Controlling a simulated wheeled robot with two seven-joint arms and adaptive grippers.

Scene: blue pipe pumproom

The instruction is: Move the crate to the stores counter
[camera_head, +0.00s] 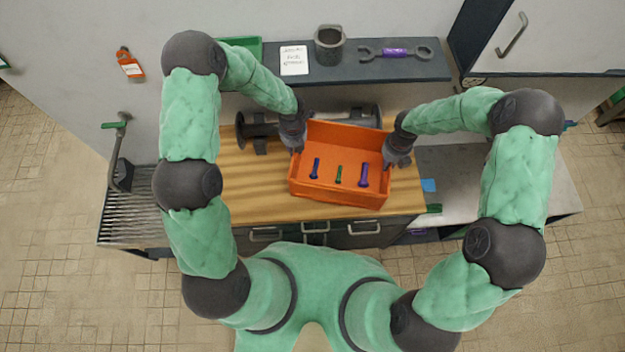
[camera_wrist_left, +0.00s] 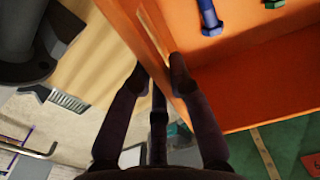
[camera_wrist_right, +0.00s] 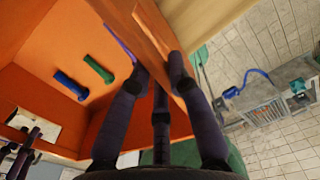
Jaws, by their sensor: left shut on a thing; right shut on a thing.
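The crate looks level. I cannot tell whether its base touches the wood. No label marks a stores counter.
A grey flanged pipe (camera_head: 350,117) lies behind the crate. A shelf (camera_head: 345,72) above it holds a mug (camera_head: 329,45), a card (camera_head: 294,60) and a spanner (camera_head: 396,52). A grey worktop (camera_head: 455,185) is to the right, a slatted drainer (camera_head: 130,212) to the left.

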